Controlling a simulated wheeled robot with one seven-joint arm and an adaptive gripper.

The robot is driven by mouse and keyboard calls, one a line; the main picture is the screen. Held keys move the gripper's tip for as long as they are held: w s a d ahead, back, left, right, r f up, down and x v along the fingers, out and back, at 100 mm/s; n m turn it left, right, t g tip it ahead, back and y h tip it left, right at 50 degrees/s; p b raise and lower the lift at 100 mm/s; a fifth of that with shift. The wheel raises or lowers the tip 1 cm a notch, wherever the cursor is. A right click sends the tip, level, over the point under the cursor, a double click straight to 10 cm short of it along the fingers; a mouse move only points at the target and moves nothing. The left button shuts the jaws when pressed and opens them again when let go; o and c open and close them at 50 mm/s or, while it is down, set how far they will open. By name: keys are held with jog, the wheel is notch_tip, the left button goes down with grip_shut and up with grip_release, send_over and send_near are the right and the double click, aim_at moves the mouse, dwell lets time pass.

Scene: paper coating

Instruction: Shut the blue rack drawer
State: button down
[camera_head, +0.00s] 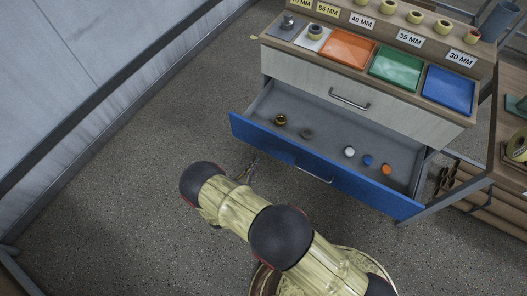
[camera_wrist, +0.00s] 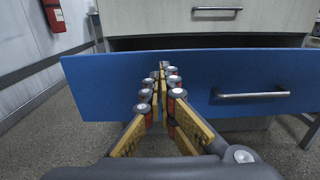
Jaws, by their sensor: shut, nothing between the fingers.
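The blue rack drawer (camera_head: 372,189) is pulled well out of the rack in the head view, and several small round items lie inside it. Its blue front panel (camera_wrist: 105,85) fills the middle of the wrist view, with a metal bar handle (camera_wrist: 250,94) on its right part. My gripper (camera_wrist: 161,72) is shut and empty, and its tips point at the blue front to the left of the handle. I cannot tell whether the tips touch the panel. In the head view my arm hides most of my gripper.
Above it, a pale wooden drawer (camera_head: 345,98) is shut. The rack top holds an orange tray (camera_head: 345,48), a green tray (camera_head: 396,68) and a blue tray (camera_head: 448,88). A wooden shelf unit (camera_head: 510,165) stands at right. The floor at left (camera_head: 120,170) is clear.

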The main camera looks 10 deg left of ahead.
aim_at(274, 136)
jog(key=b+x, duration=0.3)
jog(key=x, duration=1)
jog(key=shift+w+d+b, duration=0.1)
jog(key=shift+w+b, duration=0.1)
jog(key=shift+b, duration=0.15)
